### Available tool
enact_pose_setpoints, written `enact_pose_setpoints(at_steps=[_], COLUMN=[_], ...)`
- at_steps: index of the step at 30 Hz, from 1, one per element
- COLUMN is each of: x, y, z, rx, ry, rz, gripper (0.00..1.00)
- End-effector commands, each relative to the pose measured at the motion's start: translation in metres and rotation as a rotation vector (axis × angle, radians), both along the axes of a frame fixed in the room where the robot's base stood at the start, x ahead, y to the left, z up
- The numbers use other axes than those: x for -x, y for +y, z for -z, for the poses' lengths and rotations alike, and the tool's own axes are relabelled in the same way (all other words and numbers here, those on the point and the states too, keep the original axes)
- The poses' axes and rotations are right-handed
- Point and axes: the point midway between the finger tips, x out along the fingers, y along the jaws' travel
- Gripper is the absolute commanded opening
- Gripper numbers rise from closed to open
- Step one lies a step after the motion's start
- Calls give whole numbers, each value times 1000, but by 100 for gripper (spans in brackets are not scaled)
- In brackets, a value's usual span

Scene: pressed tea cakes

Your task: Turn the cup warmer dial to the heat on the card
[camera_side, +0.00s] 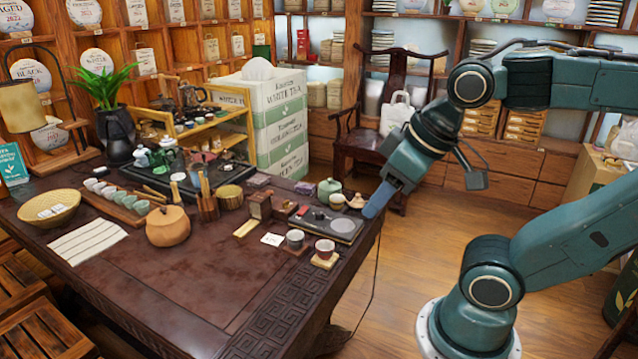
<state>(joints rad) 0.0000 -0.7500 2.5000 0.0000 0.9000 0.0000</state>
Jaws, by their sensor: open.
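A dark flat slab with a pale round plate (343,225), which looks like the cup warmer, lies near the table's right edge. Its dial and any markings are too small to make out. My gripper (370,212) points down and left, just right of the slab at the table edge. Its blue fingers are seen edge-on, open, with nothing visible between them. I cannot tell whether they touch anything.
Wooden blocks (261,205) and a clay pot (168,226) are to the left. The table's front middle is clear.

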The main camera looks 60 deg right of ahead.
Motion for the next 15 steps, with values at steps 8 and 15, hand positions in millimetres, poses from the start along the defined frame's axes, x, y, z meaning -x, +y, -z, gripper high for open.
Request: enact_pose_setpoints(at_steps=[8, 15], x=[-10, -45], y=[-3, -16], z=[-6, -21], rx=[-20, -84], ry=[14, 56], rz=[56, 237], gripper=[48, 48])
